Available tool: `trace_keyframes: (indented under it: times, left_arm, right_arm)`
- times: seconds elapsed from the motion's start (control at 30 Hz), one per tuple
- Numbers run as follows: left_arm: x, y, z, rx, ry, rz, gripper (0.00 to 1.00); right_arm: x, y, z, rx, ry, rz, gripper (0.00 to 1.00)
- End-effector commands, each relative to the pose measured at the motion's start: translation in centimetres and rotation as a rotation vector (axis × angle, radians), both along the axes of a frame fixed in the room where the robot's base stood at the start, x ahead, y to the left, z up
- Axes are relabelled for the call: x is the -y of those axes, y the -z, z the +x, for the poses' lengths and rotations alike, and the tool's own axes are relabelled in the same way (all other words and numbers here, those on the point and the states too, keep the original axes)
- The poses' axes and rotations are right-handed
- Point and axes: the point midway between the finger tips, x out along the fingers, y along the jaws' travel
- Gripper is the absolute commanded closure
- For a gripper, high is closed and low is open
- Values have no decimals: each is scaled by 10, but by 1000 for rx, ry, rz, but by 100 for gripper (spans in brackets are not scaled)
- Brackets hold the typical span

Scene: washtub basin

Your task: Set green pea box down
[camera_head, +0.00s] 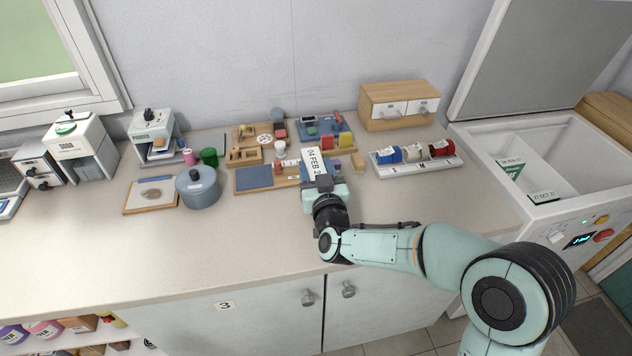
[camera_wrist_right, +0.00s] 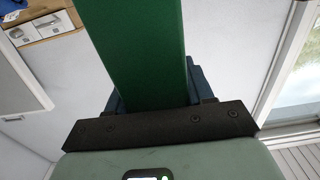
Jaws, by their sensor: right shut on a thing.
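The green pea box (camera_head: 314,161) shows a white face with a date label in the head view. In the right wrist view the box (camera_wrist_right: 140,45) is a long green slab that runs up between the jaws. My right gripper (camera_head: 322,184) is shut on it above the middle of the counter, and its dark jaws (camera_wrist_right: 150,98) frame the box's base. The gap between the box and the counter cannot be judged. My left gripper is not in view.
A wooden board with a blue pad (camera_head: 254,178) lies left of the box. A white tray (camera_head: 414,167) holds several rolls at right, below a wooden drawer box (camera_head: 399,107). A grey-blue pot (camera_head: 198,191) stands left. An open chest (camera_head: 535,155) is far right. The front counter (camera_head: 130,250) is clear.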

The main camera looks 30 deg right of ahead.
Motion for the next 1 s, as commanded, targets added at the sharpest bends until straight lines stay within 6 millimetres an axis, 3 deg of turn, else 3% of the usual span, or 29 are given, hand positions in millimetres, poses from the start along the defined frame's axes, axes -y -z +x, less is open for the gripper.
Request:
trace_keyframes:
  times: [0.2, 0.6, 0.63, 0.7, 1.0]
  left_arm:
    - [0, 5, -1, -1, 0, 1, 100]
    - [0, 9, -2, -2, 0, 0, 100]
    - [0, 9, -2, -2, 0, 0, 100]
    - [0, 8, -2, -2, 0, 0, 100]
    - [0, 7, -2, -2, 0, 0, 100]
  right_arm:
    - [0, 33, 0, -3, -1, -2, 100]
    - [0, 38, 0, 2, 0, -1, 100]
    - [0, 39, 0, -1, -1, -1, 45]
    - [0, 38, 0, -2, -1, -1, 23]
    - [0, 37, 0, -1, -1, -1, 23]
